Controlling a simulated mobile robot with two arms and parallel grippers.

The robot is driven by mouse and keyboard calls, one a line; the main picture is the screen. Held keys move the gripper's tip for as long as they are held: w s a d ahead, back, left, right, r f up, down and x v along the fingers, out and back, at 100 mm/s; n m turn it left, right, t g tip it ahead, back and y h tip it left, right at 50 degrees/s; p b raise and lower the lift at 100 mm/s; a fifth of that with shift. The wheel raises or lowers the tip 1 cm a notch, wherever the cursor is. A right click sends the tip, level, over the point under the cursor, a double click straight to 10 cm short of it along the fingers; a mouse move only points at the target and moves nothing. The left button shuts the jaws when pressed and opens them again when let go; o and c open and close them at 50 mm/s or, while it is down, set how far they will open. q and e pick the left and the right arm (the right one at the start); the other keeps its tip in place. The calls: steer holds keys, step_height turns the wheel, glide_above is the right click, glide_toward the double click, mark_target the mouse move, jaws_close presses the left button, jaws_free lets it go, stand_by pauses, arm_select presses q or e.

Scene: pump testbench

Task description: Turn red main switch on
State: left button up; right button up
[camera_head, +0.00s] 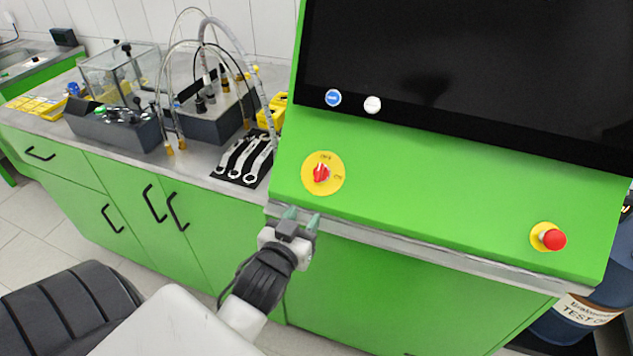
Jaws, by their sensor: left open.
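Small lettering sits around the knob, too small to read surely. My left gripper (301,216) is just below the switch, at the panel's lower edge, with its two greenish fingertips apart and nothing between them. It looks clear of the knob. My right gripper does not show.
A red push button (554,239) on a yellow plate sits at the panel's right. Wrenches (245,158) lie on the bench at left, near a pump unit with hoses (212,120).

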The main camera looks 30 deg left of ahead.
arm_select(q)
steer(key=t+y, duration=0.1)
glide_toward(319, 170)
steer(key=s, duration=0.2)
steer(key=shift+n, duration=0.3)
steer(key=p+x, duration=0.1)
steer(key=x, duration=0.8)
steer(key=shift+w+d+r+p, duration=0.1)
steer(key=shift+w+d+p, duration=0.1)
steer(key=shift+p, duration=0.15)
steer(key=shift+w+a, duration=0.2)
steer(key=shift+w, duration=0.4)
jaws_close()
